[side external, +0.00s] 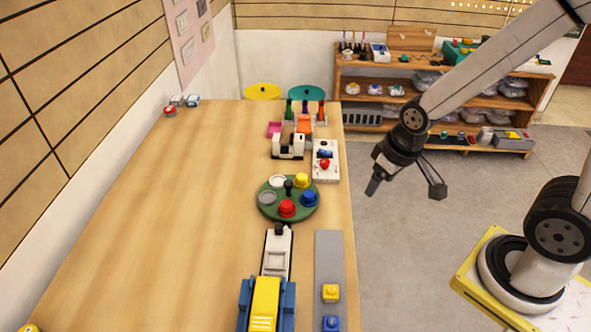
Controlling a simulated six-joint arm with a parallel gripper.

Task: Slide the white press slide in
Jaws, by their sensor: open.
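The white press slide (277,257) sticks out from the far side of a blue and yellow press (265,300) near the front of the wooden table. It has a black knob (280,230) at its far end and a shallow square recess on top. How far it runs inside the press is hidden. My gripper (372,189) is open and empty. It appears in the air off the table's right edge, up and to the right of the slide, well apart from it.
A green round tray (263,212) with coloured knobs stands just beyond the slide. A grey strip (329,255) with yellow and blue blocks lies to its right. A white box with a red knob (326,175) is farther back. The table's left side is mostly clear.

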